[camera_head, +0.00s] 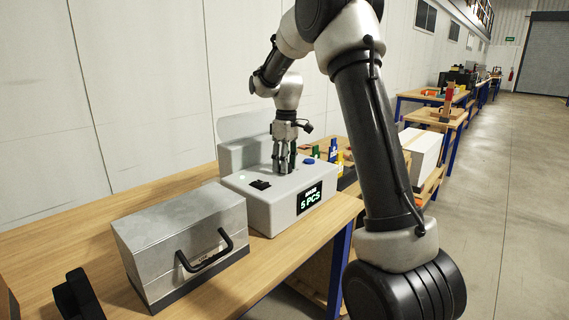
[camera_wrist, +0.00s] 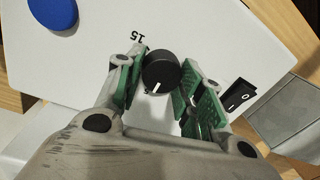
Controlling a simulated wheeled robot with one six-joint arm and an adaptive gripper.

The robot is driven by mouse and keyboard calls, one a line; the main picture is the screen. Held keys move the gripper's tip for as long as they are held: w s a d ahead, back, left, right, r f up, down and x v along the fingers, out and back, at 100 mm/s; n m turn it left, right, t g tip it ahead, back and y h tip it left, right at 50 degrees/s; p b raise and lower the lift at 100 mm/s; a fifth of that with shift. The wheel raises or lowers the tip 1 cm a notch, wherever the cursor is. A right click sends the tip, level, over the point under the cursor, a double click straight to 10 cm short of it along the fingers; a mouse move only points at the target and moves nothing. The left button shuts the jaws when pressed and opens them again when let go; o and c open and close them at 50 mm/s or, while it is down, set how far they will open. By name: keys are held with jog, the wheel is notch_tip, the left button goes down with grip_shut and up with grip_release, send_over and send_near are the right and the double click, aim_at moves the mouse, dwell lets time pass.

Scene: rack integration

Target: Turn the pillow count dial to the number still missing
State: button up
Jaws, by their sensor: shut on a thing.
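The count dial (camera_wrist: 161,72) is a round black knob with a white pointer line, on the white top of the machine (camera_head: 260,208). In the wrist view the pointer is toward the lower left, and the printed number 15 shows upside down beside the knob. My gripper (camera_wrist: 160,82) is shut on the dial, with a green-padded finger on each side. In the head view my gripper (camera_head: 284,168) reaches down onto the machine's top and hides the dial.
A blue round button (camera_wrist: 53,12) and a black rocker switch (camera_wrist: 239,98) sit on the machine's top near the dial. A grey metal toolbox (camera_head: 187,242) with a black handle stands left of the machine on the wooden table (camera_head: 70,228). Small coloured bottles (camera_head: 336,158) stand behind.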

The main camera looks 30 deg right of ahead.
jog(key=o, duration=1)
jog(key=shift+r, duration=0.15)
notch_tip(320, 180, up, 12)
jog(key=shift+w+d, duration=0.25)
jog(key=shift+d, duration=0.1)
